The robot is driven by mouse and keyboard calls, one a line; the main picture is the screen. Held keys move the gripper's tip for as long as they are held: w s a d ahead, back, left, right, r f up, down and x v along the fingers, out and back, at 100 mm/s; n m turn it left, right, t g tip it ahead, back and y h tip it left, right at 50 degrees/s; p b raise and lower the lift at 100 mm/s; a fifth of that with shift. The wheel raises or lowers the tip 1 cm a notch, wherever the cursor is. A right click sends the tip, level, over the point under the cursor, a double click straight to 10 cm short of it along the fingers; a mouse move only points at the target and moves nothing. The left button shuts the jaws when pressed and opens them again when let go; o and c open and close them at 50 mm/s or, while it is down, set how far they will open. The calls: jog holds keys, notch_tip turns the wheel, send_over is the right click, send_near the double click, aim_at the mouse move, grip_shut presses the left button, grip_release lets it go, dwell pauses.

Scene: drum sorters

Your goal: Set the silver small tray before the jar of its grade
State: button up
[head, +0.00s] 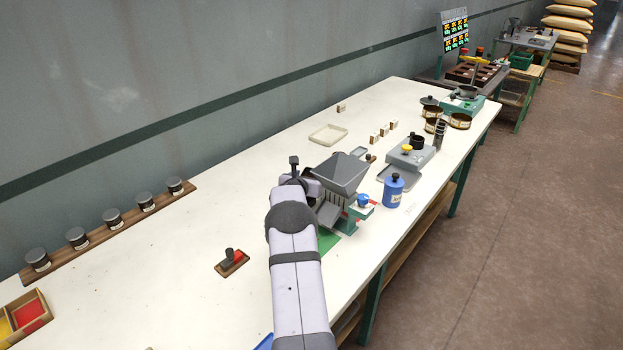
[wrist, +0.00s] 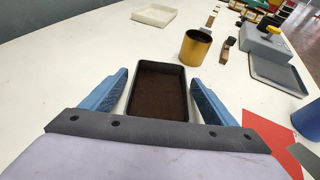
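A small dark-rimmed rectangular tray (wrist: 128,101) with brown grains inside lies between the two blue fingers of my gripper (wrist: 159,80) in the wrist view. The fingers stand apart, one along each long side; their tips are close to its walls, but contact is not clear. The rim looks black rather than silver here. In the head view my gripper (head: 306,184) is beside a grey hopper machine (head: 343,172); its fingers and the tray are hidden. Several dark-lidded jars (head: 112,217) stand on a wooden rack (head: 95,232) at the left; their labels are too small to read.
A gold cup (wrist: 195,48) stands just beyond the tray. A blue jar (head: 393,191) and a grey device with a yellow knob (head: 410,157) are to the right. A cream tray (head: 328,134) lies farther back. A red-handled stamp (head: 232,262) lies left of my arm; table before the rack is clear.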

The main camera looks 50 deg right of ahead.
jog(key=shift+r, duration=0.2)
jog(key=shift+s+a+r, duration=0.2)
jog(key=shift+a, duration=0.5)
jog(key=b+v, duration=0.3)
jog(key=v, duration=0.7)
jog(key=shift+a+r, duration=0.15)
jog(key=shift+r, duration=0.05)
jog(key=c, duration=1.5)
jog(key=shift+o, duration=0.2)
